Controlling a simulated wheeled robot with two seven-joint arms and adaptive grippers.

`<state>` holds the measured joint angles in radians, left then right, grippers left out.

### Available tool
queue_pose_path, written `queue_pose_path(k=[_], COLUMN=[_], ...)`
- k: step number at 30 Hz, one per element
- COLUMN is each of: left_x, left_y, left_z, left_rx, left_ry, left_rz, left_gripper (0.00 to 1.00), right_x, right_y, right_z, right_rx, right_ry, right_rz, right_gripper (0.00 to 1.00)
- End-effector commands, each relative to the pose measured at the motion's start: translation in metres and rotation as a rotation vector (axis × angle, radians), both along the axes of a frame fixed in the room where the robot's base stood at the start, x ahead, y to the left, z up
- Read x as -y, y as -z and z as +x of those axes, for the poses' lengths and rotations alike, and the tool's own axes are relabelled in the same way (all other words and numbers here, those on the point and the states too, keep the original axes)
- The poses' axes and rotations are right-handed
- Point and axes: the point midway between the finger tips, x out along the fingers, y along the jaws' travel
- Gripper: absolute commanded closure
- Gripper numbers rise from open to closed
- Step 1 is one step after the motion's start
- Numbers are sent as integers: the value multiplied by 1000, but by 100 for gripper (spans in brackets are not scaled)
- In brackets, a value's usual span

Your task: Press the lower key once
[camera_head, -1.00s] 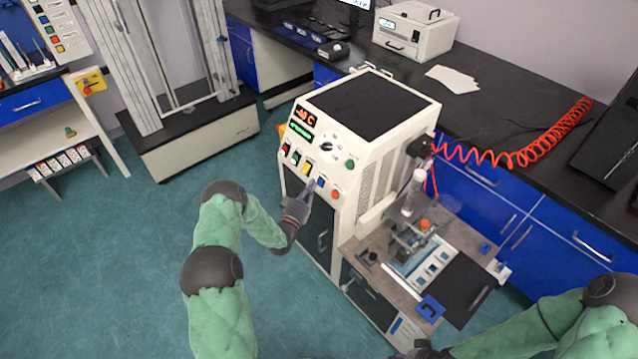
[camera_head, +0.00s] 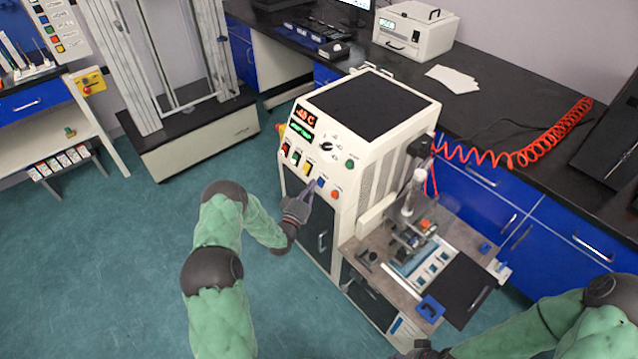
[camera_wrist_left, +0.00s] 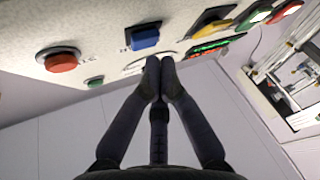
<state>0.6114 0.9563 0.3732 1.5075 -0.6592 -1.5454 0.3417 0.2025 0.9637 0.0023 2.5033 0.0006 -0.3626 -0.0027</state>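The white cabinet's sloped front panel (camera_head: 345,178) carries a row of coloured keys: red, green, yellow, a blue key (camera_head: 320,182) and an orange-red key (camera_head: 336,195). Which one the task calls the lower key is not marked. My left gripper (camera_head: 311,187) is at the panel beside the blue key, fingers together and empty. In the left wrist view, the fingertips (camera_wrist_left: 160,72) lie close to the blue key (camera_wrist_left: 143,37), with the red key (camera_wrist_left: 60,60) further left. Contact cannot be told. My right gripper (camera_head: 425,350) is at the bottom edge, its fingers unclear.
The panel also holds a dial (camera_head: 327,146), a green button (camera_head: 349,163) and lit displays (camera_head: 303,116). A side worktable with a press (camera_head: 410,232) adjoins the cabinet at right. A black bench (camera_head: 510,120) with a red coiled hose stands behind. Open floor lies at left.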

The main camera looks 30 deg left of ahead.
Motion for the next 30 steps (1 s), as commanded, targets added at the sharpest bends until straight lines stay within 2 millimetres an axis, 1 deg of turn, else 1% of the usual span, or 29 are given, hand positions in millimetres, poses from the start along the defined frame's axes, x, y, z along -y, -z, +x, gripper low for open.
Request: queue_pose_path(k=[6,17,30], left_x=[2,2,4], left_y=[4,3,5], left_z=[5,6,9], left_rx=[0,0,0], left_ry=[0,0,0], left_rz=[0,0,0], left_gripper=[100,100,100], right_x=[0,0,0], right_y=[9,8,13], right_z=[0,0,0], right_rx=[0,0,0], right_ry=[0,0,0], right_rz=[0,0,0], right_gripper=[57,57,57])
